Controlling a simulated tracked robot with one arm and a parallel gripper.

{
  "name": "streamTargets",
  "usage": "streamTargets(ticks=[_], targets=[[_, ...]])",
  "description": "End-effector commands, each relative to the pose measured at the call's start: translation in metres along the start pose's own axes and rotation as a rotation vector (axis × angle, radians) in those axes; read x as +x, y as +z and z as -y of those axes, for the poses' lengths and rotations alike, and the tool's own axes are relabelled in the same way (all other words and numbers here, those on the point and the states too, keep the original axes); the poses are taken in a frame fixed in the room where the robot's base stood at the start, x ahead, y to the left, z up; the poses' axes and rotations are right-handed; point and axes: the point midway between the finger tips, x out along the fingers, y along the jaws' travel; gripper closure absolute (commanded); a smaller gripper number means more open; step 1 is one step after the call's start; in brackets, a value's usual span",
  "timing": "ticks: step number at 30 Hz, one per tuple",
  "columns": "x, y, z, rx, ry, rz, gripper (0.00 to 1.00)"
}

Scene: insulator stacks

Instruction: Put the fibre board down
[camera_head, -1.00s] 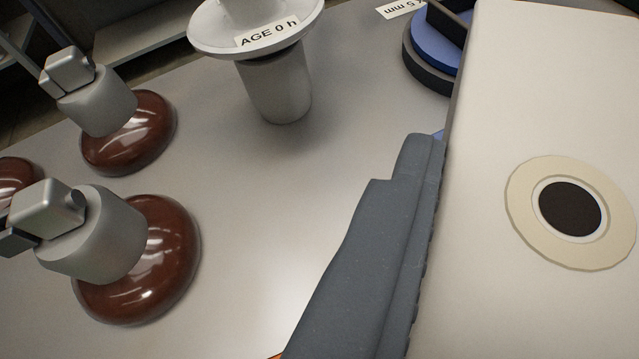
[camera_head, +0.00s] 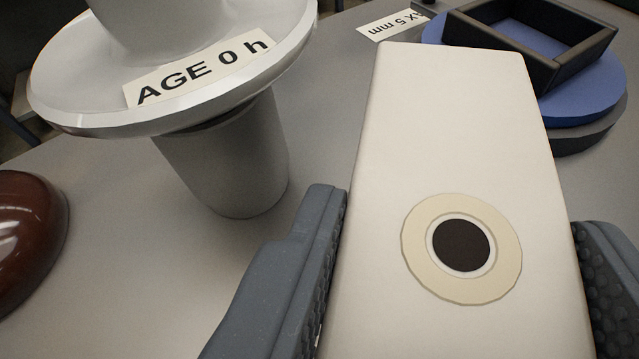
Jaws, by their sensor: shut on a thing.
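A long off-white block, which I take for the fibre board (camera_head: 450,120), is between the two grey fingers of my gripper (camera_head: 455,270). The fingers lie along its left and right sides, and it reaches beyond their tips toward the back. Its near face carries a cream ring around a dark disc. The gripper is shut on it. A black square open frame (camera_head: 530,40) on a round blue base (camera_head: 590,95) stands behind it at the upper right, partly hidden by the board. Whether the board's far end touches anything cannot be told.
A pale grey stand with a wide dish (camera_head: 90,75) labelled "AGE 0 h" stands close on the left. A brown glossy insulator disc (camera_head: 30,235) is at the left edge. An upside-down label (camera_head: 392,25) ending in "5 mm" lies at the back. Grey table (camera_head: 120,270) is clear between.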

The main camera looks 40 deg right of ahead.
Motion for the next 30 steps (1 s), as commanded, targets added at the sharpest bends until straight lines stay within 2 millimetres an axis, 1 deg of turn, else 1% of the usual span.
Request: streamTargets(ticks=[8,15,26,27,29,30], targets=[[0.011,0.002,0.009,0.002,0.000,0.000,0.72],[0.029,0.013,0.022,0.000,-0.002,0.000,0.72],[0.030,0.015,0.024,0.000,-0.003,0.001,0.72],[0.030,0.015,0.024,0.000,-0.002,0.001,0.40],[0.030,0.015,0.024,0.000,-0.003,0.001,0.24],[0.030,0.015,0.024,0.000,-0.003,0.001,0.24]])
